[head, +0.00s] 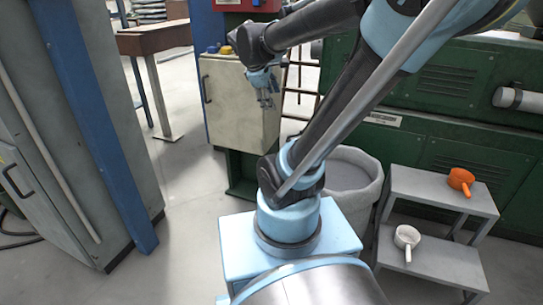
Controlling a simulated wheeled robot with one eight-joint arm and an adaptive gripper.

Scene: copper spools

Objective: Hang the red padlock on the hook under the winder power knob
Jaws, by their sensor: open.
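My gripper (266,102) hangs open and empty in front of the cream cabinet (228,105), pointing down. A red panel (248,5) shows at the top edge of the head view, above the cabinet and cut off by the frame. I cannot make out a power knob or a hook on it. No red padlock can be made out. Small yellow and blue items (213,50) sit on the cabinet's top at its left, too small to identify. My arm hides part of the cabinet's top right.
A grey step stand (437,190) at right holds an orange scoop (461,181) and a white scoop (406,239). A green machine (450,85) fills the right; a blue post (95,120) stands left. Floor between is clear.

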